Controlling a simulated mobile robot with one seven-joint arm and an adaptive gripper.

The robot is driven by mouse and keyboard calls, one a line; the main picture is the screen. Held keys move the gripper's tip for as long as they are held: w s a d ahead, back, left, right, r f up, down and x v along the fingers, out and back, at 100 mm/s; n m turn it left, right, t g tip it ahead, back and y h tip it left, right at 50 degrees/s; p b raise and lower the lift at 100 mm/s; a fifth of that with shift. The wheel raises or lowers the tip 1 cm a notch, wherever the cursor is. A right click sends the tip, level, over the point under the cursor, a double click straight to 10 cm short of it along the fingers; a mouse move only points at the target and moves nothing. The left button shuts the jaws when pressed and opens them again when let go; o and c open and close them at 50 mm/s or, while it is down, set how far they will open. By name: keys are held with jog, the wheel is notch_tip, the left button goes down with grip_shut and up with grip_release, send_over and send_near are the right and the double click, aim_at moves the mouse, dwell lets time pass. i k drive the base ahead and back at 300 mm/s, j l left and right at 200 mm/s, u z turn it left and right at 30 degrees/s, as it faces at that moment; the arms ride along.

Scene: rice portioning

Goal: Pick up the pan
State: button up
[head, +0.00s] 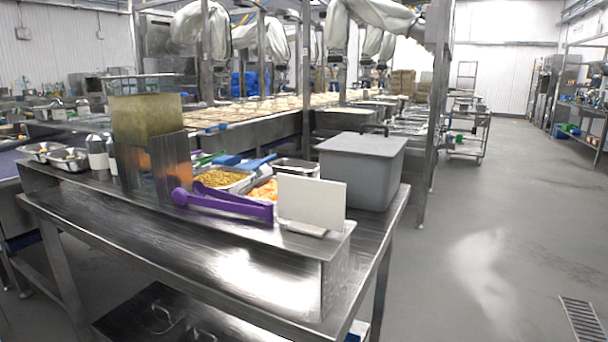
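Several metal pans show, and I cannot tell which one the task means. On the steel table (180,235), one pan (240,186) holds yellow food, and orange food (264,191) lies just right of it, its container partly hidden behind the purple tongs and white card. Another steel pan (296,165) stands behind them; its inside is mostly hidden. Two small steel pans (70,160) sit at the left. Dark metal items with handles (160,318) lie on the lower shelf, partly cut off. My gripper is not in view.
A grey lidded bin (360,172) stands at the table's right end.

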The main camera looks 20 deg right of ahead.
aim_at(284, 165)
jog(key=l+u, duration=0.15)
jog(key=l, duration=0.45)
jog(key=k+l+u, duration=0.2)
jog(key=l, duration=0.35)
jog(key=l+u, duration=0.3)
jog(key=l, duration=0.95)
jog(key=i+l+u, duration=0.15)
jog(key=l+u, duration=0.15)
jog(key=l, duration=0.9)
jog(key=l+u, duration=0.3)
jog(key=l, duration=0.85)
jog(key=l+u, duration=0.25)
jog(key=l, duration=0.95)
jog(key=l+u, duration=0.2)
jog(key=l, duration=1.05)
